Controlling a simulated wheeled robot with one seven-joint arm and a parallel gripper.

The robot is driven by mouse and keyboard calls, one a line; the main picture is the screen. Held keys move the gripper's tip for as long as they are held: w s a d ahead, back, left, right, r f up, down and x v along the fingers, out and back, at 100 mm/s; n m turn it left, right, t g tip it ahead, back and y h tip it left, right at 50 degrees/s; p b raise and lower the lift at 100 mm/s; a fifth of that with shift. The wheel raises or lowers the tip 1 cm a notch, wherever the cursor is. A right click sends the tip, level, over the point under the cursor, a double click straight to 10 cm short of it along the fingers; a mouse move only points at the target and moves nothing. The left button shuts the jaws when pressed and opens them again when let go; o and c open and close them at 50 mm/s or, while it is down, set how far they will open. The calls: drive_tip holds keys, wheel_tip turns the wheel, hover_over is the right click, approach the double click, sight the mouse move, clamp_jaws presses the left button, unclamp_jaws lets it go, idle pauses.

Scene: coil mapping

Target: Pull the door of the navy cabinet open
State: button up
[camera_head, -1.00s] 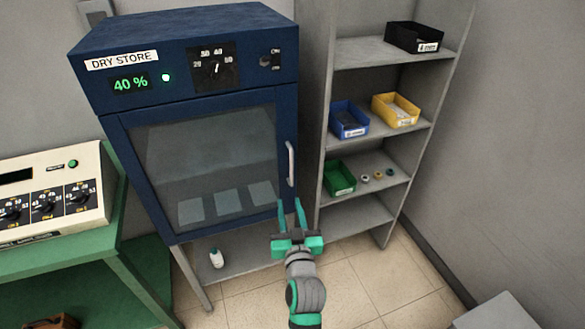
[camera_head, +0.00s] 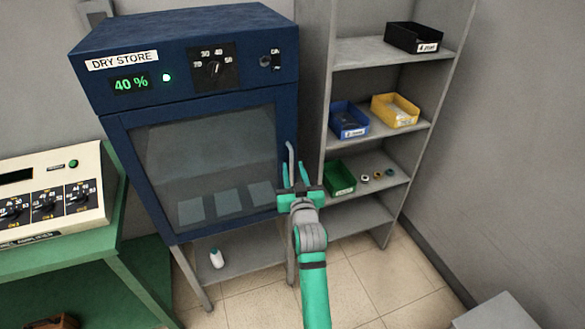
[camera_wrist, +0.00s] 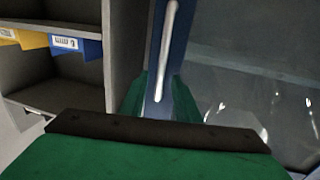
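The navy cabinet (camera_head: 115,45), labelled DRY STORE, has a glass-fronted door (camera_head: 205,160) that is closed. Its vertical silver handle (camera_head: 290,155) is on the door's right edge. My gripper (camera_head: 296,176) is at the handle's lower part, with its two green fingers apart. In the wrist view the handle (camera_wrist: 166,50) runs down between the fingers (camera_wrist: 160,95), which stand on either side of it. I see space between the fingers and the handle. The handle's lower end shows just above the gripper's dark palm bar.
A grey shelf rack (camera_head: 385,50) with black, blue, yellow and green bins stands close to the right of the cabinet. A green bench (camera_head: 70,255) with a beige instrument is at the left. Tiled floor in front is open.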

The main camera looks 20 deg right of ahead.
drive_tip(key=shift+w+d, duration=0.1)
drive_tip(key=shift+w, duration=0.6)
clamp_jaws()
